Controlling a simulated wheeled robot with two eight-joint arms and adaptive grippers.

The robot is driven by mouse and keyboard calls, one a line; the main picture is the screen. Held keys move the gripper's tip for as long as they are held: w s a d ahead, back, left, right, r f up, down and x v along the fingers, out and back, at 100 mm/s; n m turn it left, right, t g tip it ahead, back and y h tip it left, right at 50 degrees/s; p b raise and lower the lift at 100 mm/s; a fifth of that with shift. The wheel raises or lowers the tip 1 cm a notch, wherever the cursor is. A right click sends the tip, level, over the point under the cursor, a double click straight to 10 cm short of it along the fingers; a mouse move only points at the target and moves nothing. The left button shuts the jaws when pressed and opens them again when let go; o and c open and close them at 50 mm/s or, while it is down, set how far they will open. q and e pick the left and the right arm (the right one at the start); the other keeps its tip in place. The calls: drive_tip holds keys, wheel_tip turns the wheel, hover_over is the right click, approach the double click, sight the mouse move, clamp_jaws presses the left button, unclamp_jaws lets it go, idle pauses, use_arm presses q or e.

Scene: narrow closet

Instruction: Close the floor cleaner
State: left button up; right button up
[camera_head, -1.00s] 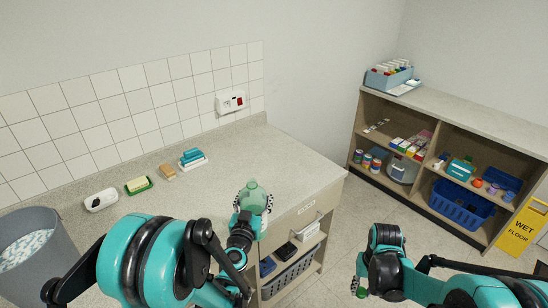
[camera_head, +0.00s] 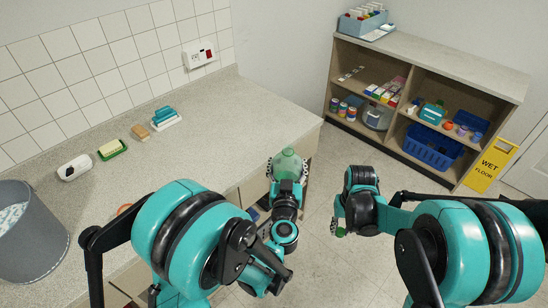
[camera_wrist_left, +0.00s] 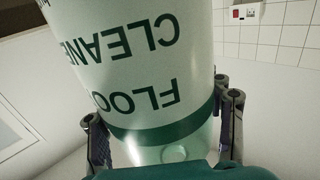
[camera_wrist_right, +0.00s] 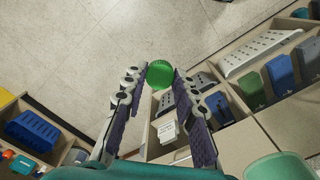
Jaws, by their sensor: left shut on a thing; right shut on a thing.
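The floor cleaner (camera_head: 287,165) is a pale green bottle with a white and green label, held in front of the counter's right end. My left gripper (camera_head: 286,192) is shut on it; in the left wrist view its fingers clasp both sides of the labelled bottle (camera_wrist_left: 140,60). A green round cap (camera_wrist_right: 160,75) sits between the fingertips of my right gripper (camera_wrist_right: 159,84), which is shut on it. In the head view the cap (camera_head: 340,233) shows small below the right gripper, to the right of the bottle and apart from it. The bottle's mouth is not clearly visible.
The counter (camera_head: 225,130) holds a soap dish, a sponge (camera_head: 112,149) and brushes. A grey bin (camera_head: 30,235) stands at left. A shelf unit (camera_head: 430,55) and a yellow wet-floor sign (camera_head: 490,165) stand at right. Open floor lies between counter and shelf.

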idle(0.4)
drive_tip(key=w+a+r+n, duration=0.2)
drive_tip(key=w+a+r, duration=0.3)
drive_tip(key=w+r, duration=0.4)
drive_tip(key=w+a+r+n, duration=0.2)
drive_tip(key=w+a+r, duration=0.4)
drive_tip(key=r, duration=0.6)
drive_tip(key=s+a+r, duration=0.3)
drive_tip(key=r, duration=0.4)
drive_tip(key=s+a+r, duration=0.3)
drive_tip(key=s+r, duration=0.1)
drive_tip(key=r, duration=0.3)
drive_tip(key=shift+a+r+n, duration=0.3)
drive_tip(key=shift+a+n, duration=0.1)
drive_tip(key=shift+f, duration=2)
